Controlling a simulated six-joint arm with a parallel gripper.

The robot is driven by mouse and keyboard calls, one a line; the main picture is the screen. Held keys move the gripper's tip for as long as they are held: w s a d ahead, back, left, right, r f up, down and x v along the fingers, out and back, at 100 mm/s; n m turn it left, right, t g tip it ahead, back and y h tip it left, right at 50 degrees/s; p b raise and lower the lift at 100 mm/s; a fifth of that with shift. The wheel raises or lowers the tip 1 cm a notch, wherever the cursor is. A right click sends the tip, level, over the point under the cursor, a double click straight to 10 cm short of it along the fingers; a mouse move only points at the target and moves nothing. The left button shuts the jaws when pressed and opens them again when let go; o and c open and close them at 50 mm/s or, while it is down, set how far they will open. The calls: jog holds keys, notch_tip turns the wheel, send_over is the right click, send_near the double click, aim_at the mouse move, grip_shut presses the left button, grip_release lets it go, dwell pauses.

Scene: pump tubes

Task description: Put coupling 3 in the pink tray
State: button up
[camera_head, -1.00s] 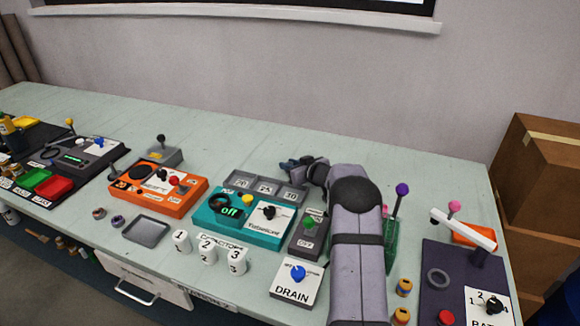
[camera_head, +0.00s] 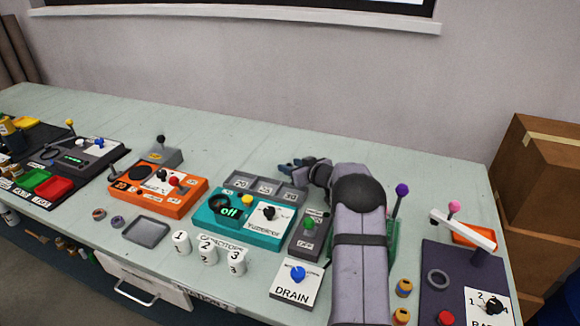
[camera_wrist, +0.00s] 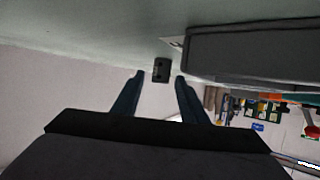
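My gripper (camera_head: 284,168) is at the back of the table, behind the grey three-section holder. In the wrist view its two blue fingers (camera_wrist: 159,76) are apart. A small dark block (camera_wrist: 161,70) shows between the fingertips, with gaps on both sides; I cannot tell what it is or how far away it is. White upright cylinders numbered 1, 2 and 3 stand at the front; the one marked 3 (camera_head: 237,262) is rightmost. I cannot tell whether it is coupling 3. I cannot make out a pink tray. An empty grey tray (camera_head: 148,231) lies left of the cylinders.
The grey holder (camera_head: 262,188) is marked 20, 25, 30. My arm hides part of a green holder (camera_head: 395,240). The back table is clear.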

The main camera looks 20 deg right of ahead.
jog(key=shift+o, duration=0.5)
jog(key=shift+v, duration=3.15)
jog(key=shift+w, duration=0.15)
jog(key=w+r+m+h, duration=0.1)
jog(key=w+d+r+m+h+p, duration=0.1)
jog(key=w+h, duration=0.1)
jog(key=shift+d+r+g, duration=0.1)
jog(key=shift+g, duration=0.2)
jog(key=shift+w+r+m+g+h+p, duration=0.2)
jog(key=shift+r+m+g+h+p, duration=0.1)
jog(key=shift+m+h, duration=0.2)
jog(key=shift+a+m+g+h, duration=0.3)
jog(key=shift+a+m+g, duration=0.1)
jog(key=shift+m, duration=0.1)
jog(key=a, duration=0.1)
jog(key=m+g, duration=0.1)
jog(key=a+g+p, duration=0.1)
jog(key=shift+s+a+f+m+h, duration=0.25)
jog(key=shift+s+a+m+h, duration=0.05)
jog(key=shift+s, duration=0.05)
jog(key=shift+s+a+f+g, duration=0.15)
jog(key=shift+s+a+g, duration=0.15)
jog(key=shift+a, duration=0.2)
jog(key=shift+p+x, duration=1.7)
jog(key=shift+x, duration=2.05)
